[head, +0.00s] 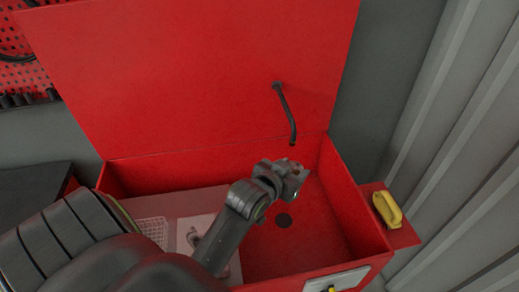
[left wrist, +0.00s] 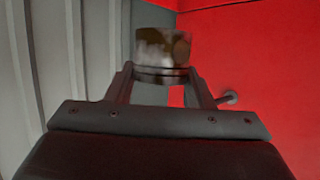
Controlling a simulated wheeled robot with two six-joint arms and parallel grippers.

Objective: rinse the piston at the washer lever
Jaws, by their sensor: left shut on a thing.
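My left gripper (head: 293,173) is over the open red parts washer (head: 345,200), near the tip of the black spout (head: 288,112) on its raised lid. In the left wrist view the gripper (left wrist: 160,82) is shut on the piston (left wrist: 162,50), a short metal cylinder with a dark, smeared side and a ringed end between the fingers. In the head view the piston is small and hard to tell from the fingers. A yellow part (head: 332,288) shows at the washer's front, cut by the picture edge; I cannot tell whether it is the lever. My right gripper is not in view.
The washer's floor has a round dark drain (head: 283,220). A yellow block (head: 387,210) lies on the red side shelf (head: 404,236). A ribbed grey wall (head: 455,120) stands at the right.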

